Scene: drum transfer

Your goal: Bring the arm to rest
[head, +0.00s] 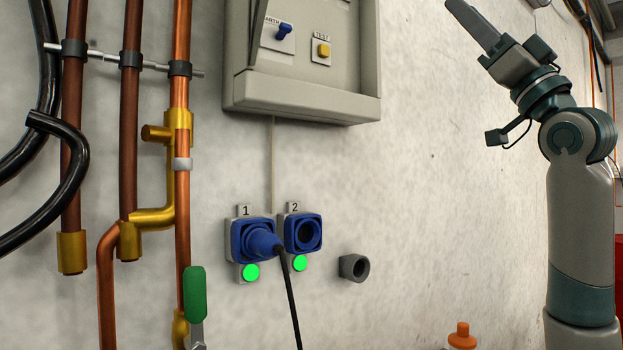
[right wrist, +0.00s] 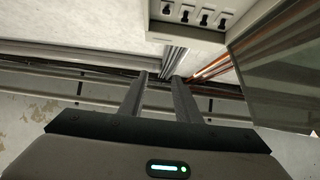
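My right arm is raised at the right of the head view, with its gripper (head: 472,24) up near the top edge, pointing up and to the left. It is clear of the wall and of the plug. In the right wrist view the two fingers (right wrist: 159,75) stand apart with an empty gap between them, so the gripper is open and holds nothing. My left gripper is in neither view.
On the wall, socket 1 (head: 238,242) holds a blue plug (head: 262,243) with a black cable; socket 2 (head: 303,233) is empty. Green lights glow below both. A grey cabinet (head: 300,95) hangs above. Copper pipes (head: 182,220) and a green-handled valve (head: 195,293) are left.

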